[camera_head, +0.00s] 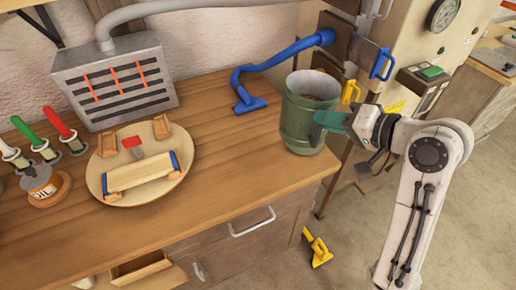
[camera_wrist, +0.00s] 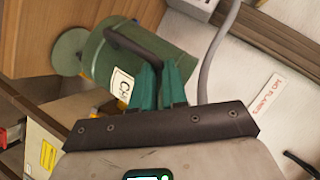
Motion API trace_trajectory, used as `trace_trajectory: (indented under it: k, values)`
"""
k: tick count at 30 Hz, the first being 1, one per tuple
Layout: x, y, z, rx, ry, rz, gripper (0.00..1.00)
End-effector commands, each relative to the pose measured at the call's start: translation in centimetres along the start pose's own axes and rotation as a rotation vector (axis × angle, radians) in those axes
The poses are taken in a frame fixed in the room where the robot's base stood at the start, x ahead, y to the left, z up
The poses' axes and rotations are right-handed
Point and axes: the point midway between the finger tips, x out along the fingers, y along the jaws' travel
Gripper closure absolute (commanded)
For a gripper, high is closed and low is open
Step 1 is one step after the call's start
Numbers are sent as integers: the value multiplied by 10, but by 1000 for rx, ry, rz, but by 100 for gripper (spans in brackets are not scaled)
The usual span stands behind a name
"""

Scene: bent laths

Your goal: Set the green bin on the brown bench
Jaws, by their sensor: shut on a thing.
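The green bin (camera_head: 305,112) is upright at the right end of the brown bench (camera_head: 232,160), near its front corner, in the head view. I cannot tell whether its bottom touches the bench top. My gripper (camera_head: 330,121) is at the bin's right side, its teal fingers shut on it. In the wrist view the bin (camera_wrist: 125,62) looks tilted, with a dark curved handle and a partly hidden pale label. My fingers (camera_wrist: 160,85) are against its side there and hide the exact hold.
A blue bent tool (camera_head: 262,75) lies behind the bin. A round wooden board (camera_head: 120,188) with a pale block, a grey vented box (camera_head: 118,82) and several colored-handled tools (camera_head: 48,135) stand to the left. The bench middle is clear. A cabinet with a gauge (camera_head: 443,14) is behind my arm.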

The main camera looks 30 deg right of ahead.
Motion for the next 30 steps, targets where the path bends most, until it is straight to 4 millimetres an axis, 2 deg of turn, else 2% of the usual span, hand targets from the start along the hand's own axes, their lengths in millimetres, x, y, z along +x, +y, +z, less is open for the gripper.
trace_trajectory:
  k: [10,15,19,26,30]
  values:
    - [72,-18,42,-3,-8,-3,100]
    - [103,-7,62,-1,-5,-1,100]
    - [117,-2,72,-2,-3,-1,100]
    - [132,2,83,-2,-4,-2,100]
    - [140,18,93,0,-3,2,100]
